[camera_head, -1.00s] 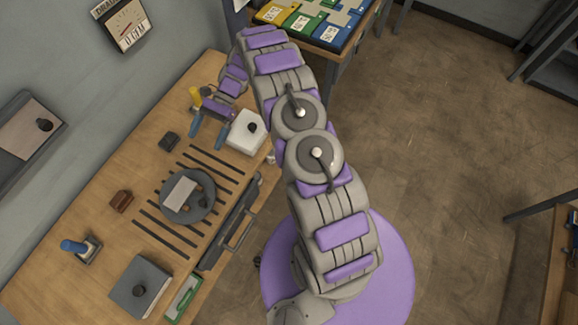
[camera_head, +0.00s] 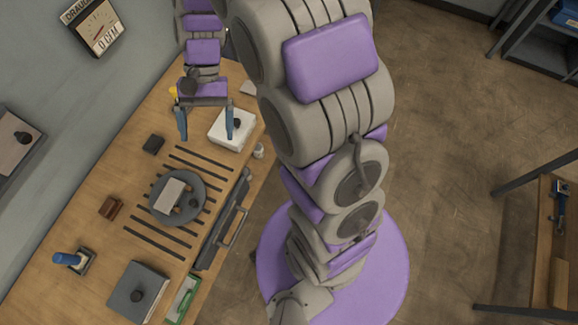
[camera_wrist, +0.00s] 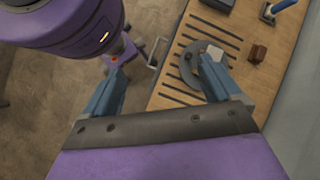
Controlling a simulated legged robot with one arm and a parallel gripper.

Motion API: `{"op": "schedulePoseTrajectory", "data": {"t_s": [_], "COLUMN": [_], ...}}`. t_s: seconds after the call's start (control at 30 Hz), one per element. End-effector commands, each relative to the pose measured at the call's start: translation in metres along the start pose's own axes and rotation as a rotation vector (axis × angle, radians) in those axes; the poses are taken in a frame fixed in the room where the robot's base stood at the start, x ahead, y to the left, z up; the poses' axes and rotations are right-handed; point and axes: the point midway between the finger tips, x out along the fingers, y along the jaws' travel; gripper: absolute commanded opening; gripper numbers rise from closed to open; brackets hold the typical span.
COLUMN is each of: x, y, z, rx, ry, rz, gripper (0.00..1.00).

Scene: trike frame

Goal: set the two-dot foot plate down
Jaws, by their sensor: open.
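My gripper (camera_head: 206,122) is open and empty above the back part of the bench, with its blue fingers spread and pointing down. In the wrist view my gripper (camera_wrist: 162,72) has nothing between its fingertips. No two dots can be made out on any plate, so I cannot tell which piece is the two-dot foot plate. A dark round disc (camera_head: 160,211) lies on the slotted area, with a pale block (camera_head: 169,193) and small brown pieces on it. A white square piece with a dark knob (camera_head: 222,135) is just behind the right finger in the picture.
The wooden bench (camera_head: 95,180) runs along the wall. A grey square plate with a knob (camera_head: 128,300), a blue-handled piece (camera_head: 67,259), a brown block (camera_head: 111,207) and a dark block (camera_head: 153,144) stand on it. A grey bar handle (camera_head: 228,225) edges the front. Open floor lies right.

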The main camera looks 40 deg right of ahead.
Motion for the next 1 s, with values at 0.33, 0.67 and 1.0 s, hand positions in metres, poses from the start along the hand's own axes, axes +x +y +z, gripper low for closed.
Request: {"op": "schedulePoseTrajectory", "data": {"t_s": [0.33,0.67,1.0], "x": [-0.003,0.012,0.024], "y": [0.058,0.12,0.151], "z": [0.079,0.135,0.153], "rx": [-0.167,-0.32,-0.396], "ry": [0.175,0.323,0.393], "rz": [0.129,0.262,0.332], "gripper": [0.91,0.91,0.92]}}
